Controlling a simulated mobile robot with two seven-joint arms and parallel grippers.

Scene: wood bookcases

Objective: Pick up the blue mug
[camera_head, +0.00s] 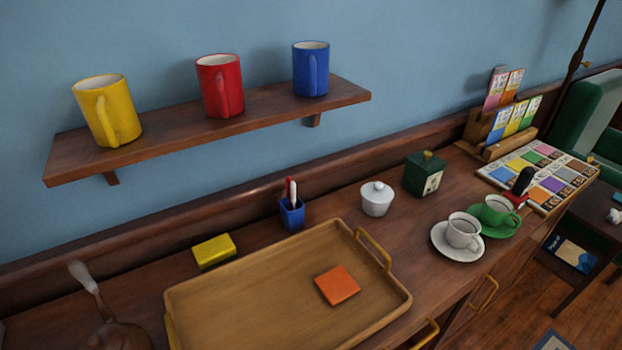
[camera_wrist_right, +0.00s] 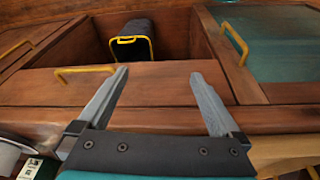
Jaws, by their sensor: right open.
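The blue mug (camera_head: 311,69) stands upright at the right end of a wooden wall shelf (camera_head: 240,118). Its handle faces the front. A red mug (camera_head: 220,86) stands left of it, and a yellow mug (camera_head: 107,110) stands further left on the same shelf. In the right wrist view my right gripper (camera_wrist_right: 158,80) is open and empty, its two fingers spread in front of wooden cabinet fronts. No mug shows in that view. Neither gripper shows in the head view, and my left gripper is in no view.
Below the shelf, a sideboard carries a wooden tray (camera_head: 235,310) with an orange square, a yellow sponge (camera_head: 214,251), a blue pen cup (camera_head: 292,214), a white sugar pot (camera_head: 376,198), a green box (camera_head: 424,173) and two cups on saucers. A drawer handle (camera_wrist_right: 92,74) shows in the wrist view.

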